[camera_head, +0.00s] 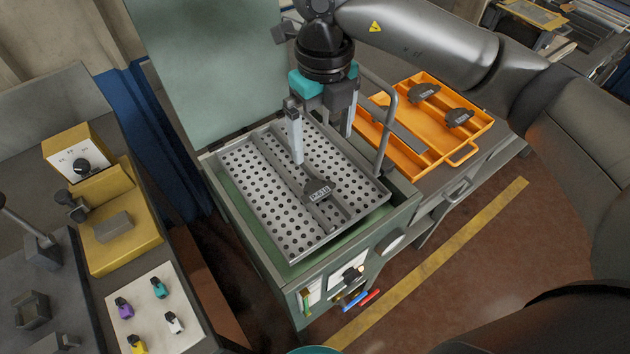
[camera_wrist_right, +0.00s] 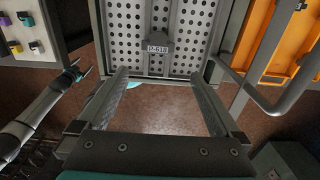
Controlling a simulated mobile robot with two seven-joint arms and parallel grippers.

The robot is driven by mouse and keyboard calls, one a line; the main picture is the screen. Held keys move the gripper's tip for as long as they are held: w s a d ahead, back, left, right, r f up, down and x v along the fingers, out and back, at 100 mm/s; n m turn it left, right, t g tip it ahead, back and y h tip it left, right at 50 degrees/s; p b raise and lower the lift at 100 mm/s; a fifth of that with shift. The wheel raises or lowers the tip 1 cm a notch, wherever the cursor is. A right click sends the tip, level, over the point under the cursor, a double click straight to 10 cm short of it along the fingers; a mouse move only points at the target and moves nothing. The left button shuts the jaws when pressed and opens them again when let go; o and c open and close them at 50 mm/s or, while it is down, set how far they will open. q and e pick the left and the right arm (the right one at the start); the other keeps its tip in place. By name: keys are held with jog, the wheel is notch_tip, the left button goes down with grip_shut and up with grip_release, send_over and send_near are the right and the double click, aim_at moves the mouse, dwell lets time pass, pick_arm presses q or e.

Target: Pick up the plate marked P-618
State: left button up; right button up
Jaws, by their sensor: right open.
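The plate marked P-618 (camera_head: 320,194) is a small dark grey piece with a pale label. In the right wrist view the label on the plate (camera_wrist_right: 158,48) faces the camera, top centre. My right gripper (camera_head: 322,148) is open and empty above the tray, farther back than the plate in the head view. In the wrist view its two fingers are wide apart below the plate. What seems to be my left gripper (camera_wrist_right: 82,71) shows small at the left; its jaws are unclear.
A bent grey rail (camera_head: 389,125) rises at the tray's right side. Beyond it is an orange tray (camera_head: 418,167) with two dark brake shoes. A side bench at left holds a yellow box (camera_head: 120,237) and a white board (camera_head: 183,292) with coloured pieces.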

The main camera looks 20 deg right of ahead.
aim_at(319, 193)
notch_tip(319, 193, down, 13)
jog(key=shift+s+a, duration=0.1)
jog(key=shift+a, duration=0.05)
dwell(0.4)
jog(key=shift+f+b, duration=0.25)
jog(key=shift+b, duration=0.1)
jog(key=shift+c, duration=0.4)
jog(key=c, duration=1.2)
jog(key=shift+r, duration=0.15)
